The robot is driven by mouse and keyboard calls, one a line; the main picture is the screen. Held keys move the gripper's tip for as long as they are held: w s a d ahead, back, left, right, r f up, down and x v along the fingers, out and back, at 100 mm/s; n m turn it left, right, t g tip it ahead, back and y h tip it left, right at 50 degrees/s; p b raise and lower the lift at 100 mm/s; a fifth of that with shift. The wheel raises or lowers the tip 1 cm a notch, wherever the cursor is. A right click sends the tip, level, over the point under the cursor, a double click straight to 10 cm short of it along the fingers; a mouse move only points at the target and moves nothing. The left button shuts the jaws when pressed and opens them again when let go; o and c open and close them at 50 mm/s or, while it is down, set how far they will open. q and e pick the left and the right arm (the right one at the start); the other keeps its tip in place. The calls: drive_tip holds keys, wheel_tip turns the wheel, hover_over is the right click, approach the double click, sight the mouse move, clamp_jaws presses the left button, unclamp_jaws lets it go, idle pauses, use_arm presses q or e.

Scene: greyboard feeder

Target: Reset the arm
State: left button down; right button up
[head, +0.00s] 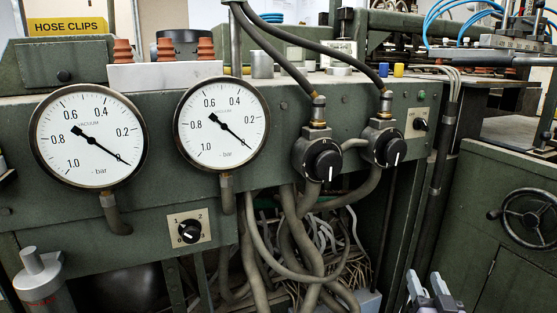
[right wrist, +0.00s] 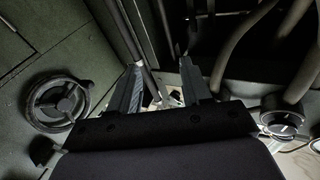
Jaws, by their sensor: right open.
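My right gripper (head: 425,278) shows at the bottom edge of the head view, in front of the green machine, with its two grey fingers apart. In the right wrist view the gripper (right wrist: 160,66) is open, with nothing between its fingers. It is clear of the knobs and the handwheel. My left gripper is in neither view.
The machine panel carries two vacuum gauges (head: 88,137) (head: 221,124), a small rotary switch (head: 189,231) and two black valve knobs (head: 323,160) (head: 388,147). Grey hoses (head: 303,235) hang below. A handwheel (head: 528,217) sits at right and shows in the right wrist view (right wrist: 57,102).

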drive_tip(key=s+a+f+n+g+y, duration=0.2)
drive_tip(key=s+a+f+g, duration=0.15)
drive_tip(key=s+f, duration=0.4)
drive_tip(key=s+a+f+n+g+y, duration=0.15)
drive_tip(key=s+a+f, duration=0.3)
drive_tip(key=s, duration=0.55)
drive_tip(key=s+a+f+n+g+y, duration=0.1)
drive_tip(key=s+a+f+g, duration=0.35)
drive_tip(key=s, duration=0.45)
wheel_tip(320, 180, up, 12)
drive_tip(key=s+p, duration=0.1)
drive_tip(key=p, duration=1.4)
drive_tip(key=shift+s+d+t, duration=0.3)
drive_tip(key=shift+d+t, duration=0.05)
drive_tip(key=shift+d, duration=0.05)
drive_tip(key=shift+r, duration=0.1)
